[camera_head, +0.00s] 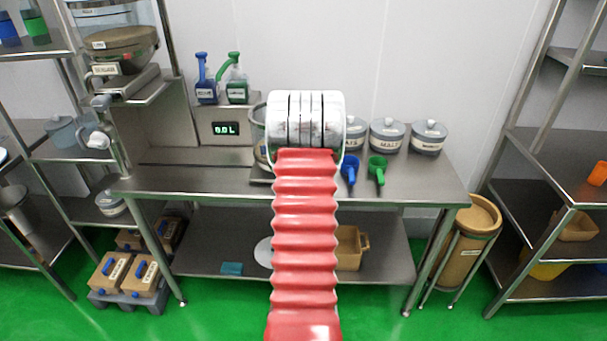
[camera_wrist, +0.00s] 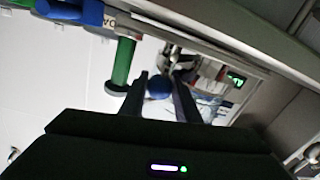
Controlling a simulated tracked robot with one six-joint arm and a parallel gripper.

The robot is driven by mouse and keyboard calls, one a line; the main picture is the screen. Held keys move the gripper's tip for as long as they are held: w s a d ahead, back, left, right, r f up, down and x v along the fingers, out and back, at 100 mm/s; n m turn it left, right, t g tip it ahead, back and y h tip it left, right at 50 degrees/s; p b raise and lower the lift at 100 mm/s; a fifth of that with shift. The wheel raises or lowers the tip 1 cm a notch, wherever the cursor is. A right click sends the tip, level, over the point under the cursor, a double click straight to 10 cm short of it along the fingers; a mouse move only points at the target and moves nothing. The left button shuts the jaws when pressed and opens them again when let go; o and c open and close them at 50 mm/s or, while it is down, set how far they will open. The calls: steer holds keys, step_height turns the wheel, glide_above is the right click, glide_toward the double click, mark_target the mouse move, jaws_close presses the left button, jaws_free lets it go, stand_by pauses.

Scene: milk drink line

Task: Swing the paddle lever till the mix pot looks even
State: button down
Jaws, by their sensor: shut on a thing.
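In the wrist view my gripper (camera_wrist: 160,84) has its two dark fingers on either side of a round blue knob (camera_wrist: 159,88), which I take to be the end of the paddle lever. The fingers are shut on it. The lever's shaft is hidden. In the head view my own red arm covers the gripper, the lever and most of what stands at the middle of the bench. The inside of the mix pot does not show in either view, so I cannot tell how even the mix looks.
The steel bench (camera_head: 420,185) holds a display (camera_head: 225,129) reading 0.0 L, a blue bottle (camera_head: 205,85), a green bottle (camera_head: 237,88), lidded grey tubs (camera_head: 387,137), a blue scoop (camera_head: 349,172) and a green scoop (camera_head: 377,168). Shelves stand on both sides.

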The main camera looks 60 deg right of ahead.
steer(key=c, duration=1.4)
jaws_free()
steer(key=shift+o, duration=0.2)
steer(key=shift+a, duration=0.1)
